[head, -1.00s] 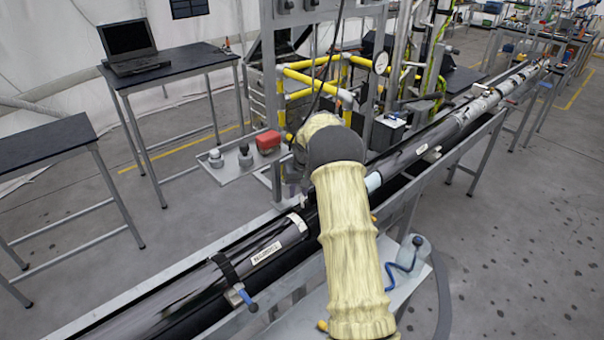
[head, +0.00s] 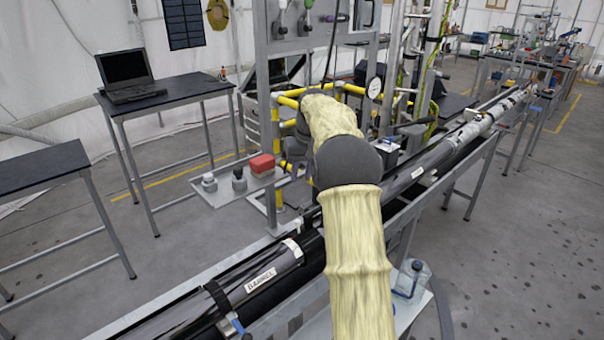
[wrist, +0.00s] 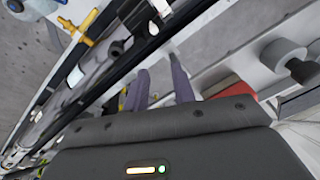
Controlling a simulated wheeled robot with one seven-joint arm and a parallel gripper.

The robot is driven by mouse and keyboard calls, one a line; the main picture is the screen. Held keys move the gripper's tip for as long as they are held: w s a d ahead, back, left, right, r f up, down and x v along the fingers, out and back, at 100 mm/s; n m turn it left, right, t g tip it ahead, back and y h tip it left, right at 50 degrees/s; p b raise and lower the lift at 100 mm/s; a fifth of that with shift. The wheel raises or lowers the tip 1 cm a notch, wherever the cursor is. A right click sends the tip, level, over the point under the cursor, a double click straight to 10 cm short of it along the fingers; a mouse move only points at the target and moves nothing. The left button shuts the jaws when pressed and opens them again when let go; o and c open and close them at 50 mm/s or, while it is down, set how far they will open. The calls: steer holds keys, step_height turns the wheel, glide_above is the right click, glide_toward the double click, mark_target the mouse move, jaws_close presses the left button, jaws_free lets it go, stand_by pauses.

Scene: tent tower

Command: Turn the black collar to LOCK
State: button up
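The long black tube (head: 240,290) carries a white label reading BARREL (head: 261,280) and runs diagonally through the head view. A black section (head: 313,243) joins it just left of my arm. It may be the black collar, but no LOCK mark is readable and my arm covers part of the tube. In the wrist view my gripper (wrist: 160,82) has its two grey-purple fingers apart with nothing visible between them.
A side tray (head: 215,197) holds a red box (head: 262,164) and small grey weights (head: 239,179). A yellow pipe frame (head: 290,100) and a gauge (head: 374,88) stand behind the tube. A laptop table (head: 170,96) stands left.

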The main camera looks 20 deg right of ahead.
steer(key=shift+r, duration=0.1)
steer(key=shift+c, duration=1.4)
steer(key=shift+s+d+f, duration=0.1)
steer(key=shift+f, duration=0.25)
jaws_close()
steer(key=s+d+f+m+t+y+p, duration=0.1)
steer(key=s+d+f+m+y, duration=0.15)
steer(key=f+m+y, duration=0.35)
steer(key=s+d+f+m+t+y, duration=0.1)
steer(key=s+f+m+y, duration=0.1)
steer(key=s+f+m, duration=0.35)
steer(key=s+d+f+m+t, duration=0.2)
steer(key=m+t, duration=0.3)
steer(key=m, duration=0.3)
steer(key=s+d+f+m+t+p, duration=0.1)
steer(key=s+m+t, duration=0.3)
steer(key=m, duration=0.5)
steer(key=shift+s+d+f+t+h, duration=0.15)
steer(key=shift+d+f+t+h, duration=0.2)
steer(key=shift+d+f, duration=0.3)
